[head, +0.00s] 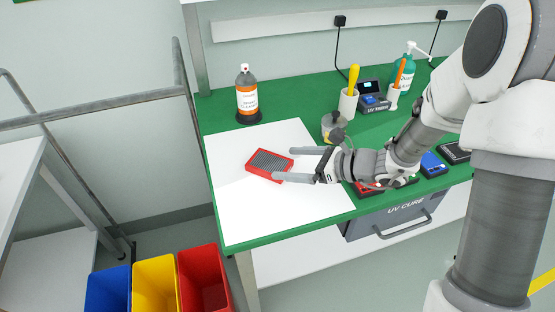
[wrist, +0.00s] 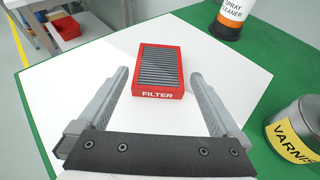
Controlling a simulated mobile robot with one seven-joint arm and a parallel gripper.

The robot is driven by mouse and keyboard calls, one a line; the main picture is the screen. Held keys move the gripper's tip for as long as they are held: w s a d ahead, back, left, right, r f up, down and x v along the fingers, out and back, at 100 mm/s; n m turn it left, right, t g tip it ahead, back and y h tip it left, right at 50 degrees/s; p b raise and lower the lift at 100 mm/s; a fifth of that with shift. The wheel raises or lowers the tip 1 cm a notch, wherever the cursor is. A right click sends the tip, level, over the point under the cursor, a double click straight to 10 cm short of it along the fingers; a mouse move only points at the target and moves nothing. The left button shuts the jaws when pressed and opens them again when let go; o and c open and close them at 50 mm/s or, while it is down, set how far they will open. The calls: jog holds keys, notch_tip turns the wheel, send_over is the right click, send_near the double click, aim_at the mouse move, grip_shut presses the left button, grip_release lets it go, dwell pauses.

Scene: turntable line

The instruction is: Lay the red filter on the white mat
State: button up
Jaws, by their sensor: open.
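The red filter (head: 268,164) has a grey pleated top and lies flat on the white mat (head: 235,210) on the green bench. In the wrist view the filter (wrist: 158,72) lies just beyond my fingertips, with its "FILTER" label facing me and the white mat (wrist: 75,105) around it. My gripper (head: 283,165) is open and comes in from the right, low over the mat. In the wrist view my gripper (wrist: 159,77) has its fingers spread wide with nothing between them. In the head view the near finger overlaps the filter's edge, and I cannot tell whether they touch.
A spray cleaner bottle (head: 246,95) stands behind the mat. A varnish tin (wrist: 298,135) stands to the right of my gripper. Cups with tools (head: 348,104), a UV timer (head: 373,97) and a pump bottle (head: 408,70) are farther back. Bins (head: 205,280) stand on the floor.

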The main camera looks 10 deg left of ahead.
jog(key=p+v, duration=0.1)
jog(key=v, duration=0.6)
jog(key=shift+s+d+r, duration=0.1)
jog(key=s+d+r+n+g+h, duration=0.35)
jog(key=s+r+n+h, duration=0.35)
jog(key=s+n, duration=0.5)
jog(key=s+d+r+n+t+h, duration=0.3)
jog(key=d+n, duration=0.1)
jog(key=d, duration=0.2)
jog(key=s+d+r+n+t+h, duration=0.2)
jog(key=d+r+n+t+h, duration=0.1)
jog(key=d, duration=0.4)
jog(key=shift+s+r+n, duration=0.4)
jog(key=shift+r+n, duration=0.2)
jog(key=shift+n, duration=0.3)
jog(key=shift+d+r, duration=0.1)
notch_tip(320, 180, up, 10)
jog(key=p, duration=1)
